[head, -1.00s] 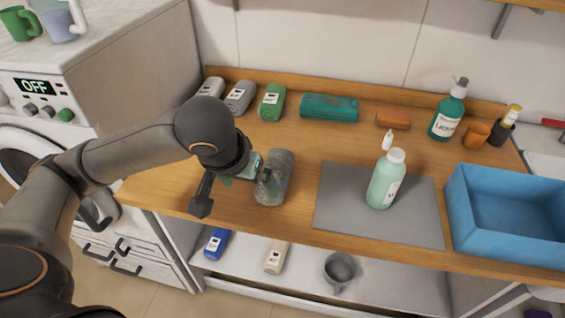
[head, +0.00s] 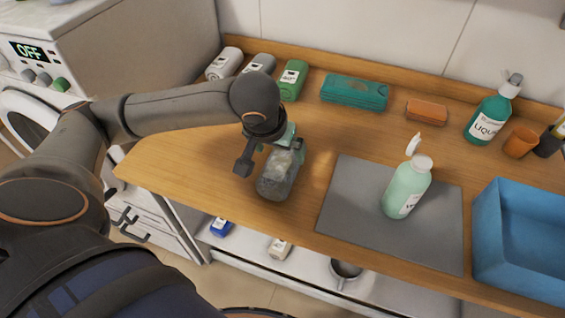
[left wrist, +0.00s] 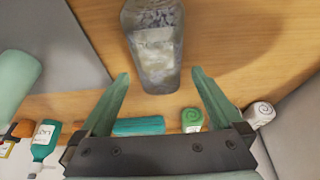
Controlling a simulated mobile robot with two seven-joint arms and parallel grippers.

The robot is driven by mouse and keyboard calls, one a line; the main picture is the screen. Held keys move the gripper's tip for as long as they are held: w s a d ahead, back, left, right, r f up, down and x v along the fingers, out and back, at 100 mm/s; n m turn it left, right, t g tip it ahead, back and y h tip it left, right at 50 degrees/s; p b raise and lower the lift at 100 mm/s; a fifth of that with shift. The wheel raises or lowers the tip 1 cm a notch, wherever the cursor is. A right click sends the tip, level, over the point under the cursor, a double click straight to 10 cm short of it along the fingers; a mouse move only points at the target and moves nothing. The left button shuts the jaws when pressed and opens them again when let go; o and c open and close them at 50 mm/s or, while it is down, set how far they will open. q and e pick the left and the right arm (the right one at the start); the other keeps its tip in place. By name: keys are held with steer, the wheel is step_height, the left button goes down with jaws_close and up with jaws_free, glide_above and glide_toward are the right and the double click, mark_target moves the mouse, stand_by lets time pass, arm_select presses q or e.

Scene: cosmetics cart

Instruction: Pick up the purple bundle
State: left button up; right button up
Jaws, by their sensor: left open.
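No clearly purple bundle shows. A grey, mottled, partly see-through block-like thing (head: 278,182) lies on the wooden counter, left of the grey mat; I cannot tell whether it is the bundle. It also shows in the left wrist view (left wrist: 155,45), at the top middle. My left gripper (head: 283,150) is at its back end in the head view. In the left wrist view, the green fingers of this gripper (left wrist: 161,76) are spread apart, with the thing's near end between and just past the tips. I cannot tell whether they touch it. My right gripper is out of view.
A pale green bottle (head: 407,186) stands on the grey mat (head: 340,212). A blue bin (head: 490,238) is at the right. Several containers, a teal case (head: 354,93) and an orange block (head: 427,109) line the back. A lower shelf holds a grey mug (head: 345,270).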

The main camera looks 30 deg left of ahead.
mark_target(283, 155)
arm_select(q)
steer(key=x, duration=0.5)
steer(key=shift+w, duration=0.3)
steer(key=shift+f, duration=0.2)
stand_by(0.5)
steer(key=c, duration=1.5)
steer(key=shift+o, duration=0.2)
